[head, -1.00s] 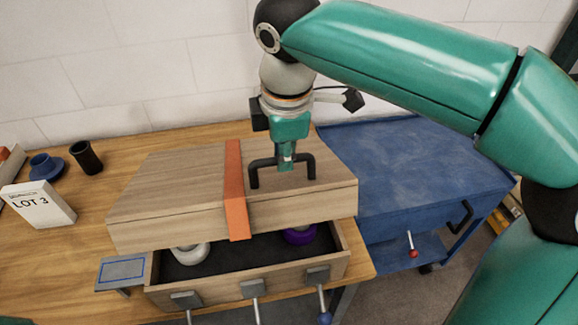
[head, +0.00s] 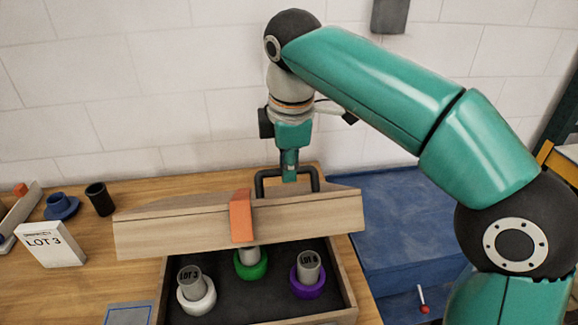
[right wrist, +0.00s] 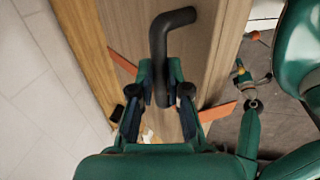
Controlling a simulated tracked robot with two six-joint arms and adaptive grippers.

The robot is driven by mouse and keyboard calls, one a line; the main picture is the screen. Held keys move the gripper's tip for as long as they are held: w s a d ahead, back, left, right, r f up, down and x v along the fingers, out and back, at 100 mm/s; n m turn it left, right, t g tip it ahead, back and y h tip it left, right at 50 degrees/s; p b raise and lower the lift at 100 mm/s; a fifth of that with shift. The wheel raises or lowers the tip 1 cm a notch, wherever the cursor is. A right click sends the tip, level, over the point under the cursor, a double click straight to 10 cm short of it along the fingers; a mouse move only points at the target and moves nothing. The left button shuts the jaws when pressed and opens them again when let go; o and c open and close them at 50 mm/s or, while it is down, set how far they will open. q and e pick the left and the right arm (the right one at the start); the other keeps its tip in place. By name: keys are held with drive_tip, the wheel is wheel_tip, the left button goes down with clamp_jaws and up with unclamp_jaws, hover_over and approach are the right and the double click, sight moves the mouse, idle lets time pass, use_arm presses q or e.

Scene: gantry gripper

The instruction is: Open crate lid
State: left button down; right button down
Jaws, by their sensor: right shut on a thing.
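The wooden crate lid (head: 310,211) with an orange strap (head: 241,216) is raised and tilted over the back of the crate (head: 345,287). My right gripper (head: 290,177) is shut on the lid's black handle (head: 316,180). The handle also shows between the fingers in the right wrist view (right wrist: 172,22). Inside the crate stand grey cylinders in a white ring (head: 197,298), a green ring (head: 251,267) and a purple ring (head: 307,284). The lid hides the crate's rear part. My left gripper is not in view.
A LOT 3 card (head: 50,244), a blue cup on a saucer (head: 61,206) and a black cup (head: 100,199) stand left on the wooden table. A blue cart (head: 395,250) stands at the right. A white wall is close behind.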

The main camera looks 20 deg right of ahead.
drive_tip(key=c, duration=1.4)
unclamp_jaws()
drive_tip(key=shift+w+d+f, duration=0.1)
drive_tip(key=shift+f, duration=0.15)
drive_tip(key=shift+o, duration=1.3)
drive_tip(key=shift+w+d+f, duration=0.1)
drive_tip(key=shift+w, duration=0.2)
drive_tip(key=shift+s+r, duration=0.2)
drive_tip(key=shift+r, duration=0.6)
drive_tip(key=v, duration=0.6)
